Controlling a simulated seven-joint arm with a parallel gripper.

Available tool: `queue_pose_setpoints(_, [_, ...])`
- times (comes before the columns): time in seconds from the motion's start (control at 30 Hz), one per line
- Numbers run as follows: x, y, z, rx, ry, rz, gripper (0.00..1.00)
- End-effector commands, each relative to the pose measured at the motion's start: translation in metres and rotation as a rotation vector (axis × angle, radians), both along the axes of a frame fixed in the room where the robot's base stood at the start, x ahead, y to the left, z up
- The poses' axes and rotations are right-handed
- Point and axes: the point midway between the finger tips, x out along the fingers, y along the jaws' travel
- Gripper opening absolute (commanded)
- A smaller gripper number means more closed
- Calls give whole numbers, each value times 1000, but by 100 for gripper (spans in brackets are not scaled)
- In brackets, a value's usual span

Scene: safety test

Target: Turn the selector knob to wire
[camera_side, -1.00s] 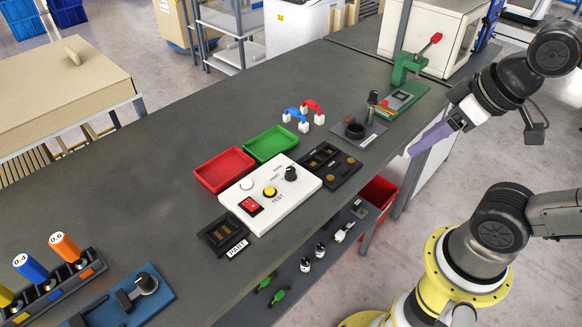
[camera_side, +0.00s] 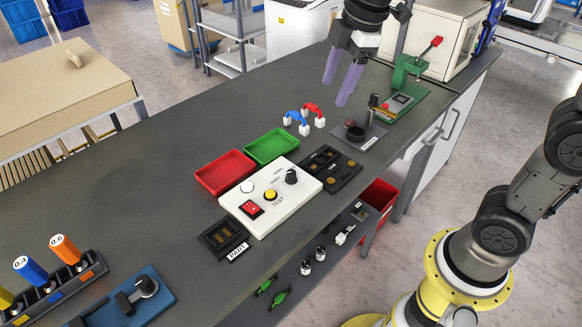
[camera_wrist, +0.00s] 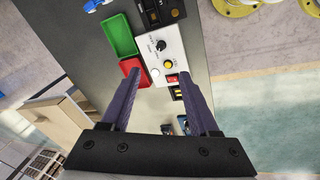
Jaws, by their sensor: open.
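The selector knob (camera_side: 291,176) is a small black dial at the far right corner of the white test box (camera_side: 300,198). Small labels beside it are too small to read for its setting. The box also carries a yellow button (camera_side: 270,195), a white round part (camera_side: 247,186) and a red switch (camera_side: 252,208). In the wrist view the knob (camera_wrist: 162,45) lies beyond my fingers, on the white box (camera_wrist: 173,33). My gripper (camera_side: 345,88) has purple fingers, spread apart and empty. It is above the bench, up and to the right of the knob in the side view, touching nothing.
Red (camera_side: 225,189) and green (camera_side: 290,137) trays sit behind the box. Red and blue leads (camera_side: 303,111) stand past them. A black fixture tray (camera_side: 335,181), a dark round holder (camera_side: 355,132) and a green lever press (camera_side: 406,70) are to the right. The bench's left middle is clear.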

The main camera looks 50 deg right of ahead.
Motion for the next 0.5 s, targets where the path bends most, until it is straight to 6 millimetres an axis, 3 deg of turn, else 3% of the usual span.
queue_pose_setpoints(0.1, [39, 11, -28, -24, 80, 98, 62])
queue_pose_setpoints(0.2, [64, 20, -53, -33, 136, 141, 62])
queue_pose_setpoints(0.33, [81, 28, -85, -37, 199, 155, 62])
queue_pose_setpoints(0.5, [84, 34, -111, -41, 256, 165, 62])
